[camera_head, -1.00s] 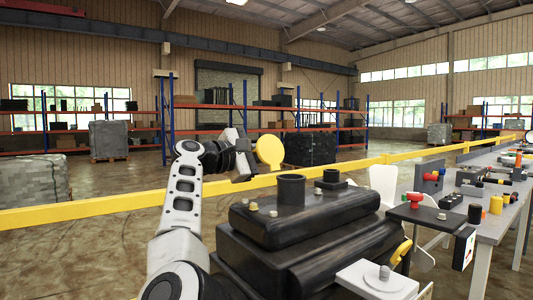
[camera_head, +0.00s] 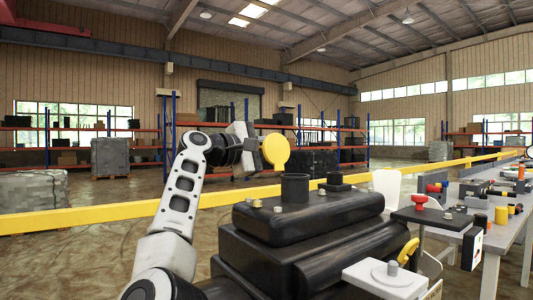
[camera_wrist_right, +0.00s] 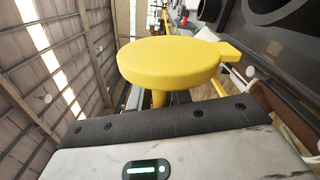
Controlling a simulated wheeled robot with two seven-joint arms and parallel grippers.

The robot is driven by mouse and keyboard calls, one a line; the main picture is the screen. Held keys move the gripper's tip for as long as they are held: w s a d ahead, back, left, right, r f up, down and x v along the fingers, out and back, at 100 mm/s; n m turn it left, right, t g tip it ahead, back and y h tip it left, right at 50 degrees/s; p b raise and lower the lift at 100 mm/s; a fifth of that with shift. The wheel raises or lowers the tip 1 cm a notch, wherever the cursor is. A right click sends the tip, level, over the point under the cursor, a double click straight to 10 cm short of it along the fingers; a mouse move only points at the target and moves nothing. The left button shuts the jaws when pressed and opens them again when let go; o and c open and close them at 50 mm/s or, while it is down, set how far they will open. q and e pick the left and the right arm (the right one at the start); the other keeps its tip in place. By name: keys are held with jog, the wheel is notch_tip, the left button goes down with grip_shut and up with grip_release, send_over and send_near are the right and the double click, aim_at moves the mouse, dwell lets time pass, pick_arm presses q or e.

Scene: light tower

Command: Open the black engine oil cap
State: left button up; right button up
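The black engine block (camera_head: 325,218) stands in the middle of the head view. A round black neck (camera_head: 295,188) and a lower black cap-like piece (camera_head: 338,183) rise from its top. My right gripper (camera_head: 256,150) is up and left of the neck, apart from the engine. It holds a round yellow cap (camera_head: 275,151). In the right wrist view the yellow cap (camera_wrist_right: 170,62) has a flat disc, a side tab and a stem running down behind the gripper body. The fingertips are hidden there. Black ring-shaped openings show at upper right. My left gripper is not in view.
A grey workbench (camera_head: 495,222) with several small parts stands at right. A white block (camera_head: 385,275) is in front of the engine. A yellow rail (camera_head: 110,218) crosses behind it. The air around the raised gripper is clear.

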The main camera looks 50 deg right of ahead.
jog(key=shift+o, duration=0.4)
jog(key=shift+s+r, duration=0.1)
jog(key=shift+a, duration=0.1)
jog(key=shift+w+a, duration=0.2)
jog(key=v, duration=1.5)
jog(key=shift+a+b, duration=0.2)
jog(key=shift+b, duration=0.2)
